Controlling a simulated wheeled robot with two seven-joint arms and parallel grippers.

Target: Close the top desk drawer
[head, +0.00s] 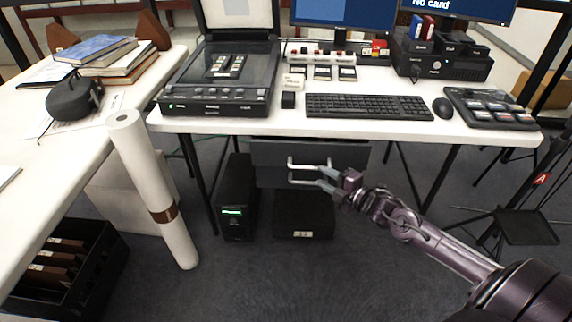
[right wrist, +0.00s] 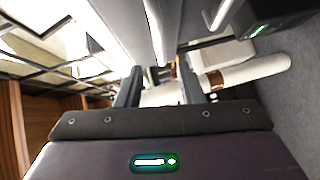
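A dark grey drawer front (head: 320,152) hangs under the white desk, below the keyboard; how far it stands out from the desk is hard to tell. My right gripper (head: 291,171) is in front of it, with its fingers pointing left and overlapping the drawer's lower part in the head view. The fingers are apart with nothing between them. In the right wrist view the two dark fingers of the right gripper (right wrist: 160,85) are also spread. Whether they touch the drawer cannot be told. My left gripper is not in view.
The white desk (head: 285,122) carries a keyboard (head: 365,105) and a scanner (head: 220,75). Below stand a black tower (head: 236,195) and a dark box (head: 303,214). A white roll (head: 150,180) leans at the left; it also shows in the right wrist view (right wrist: 245,73).

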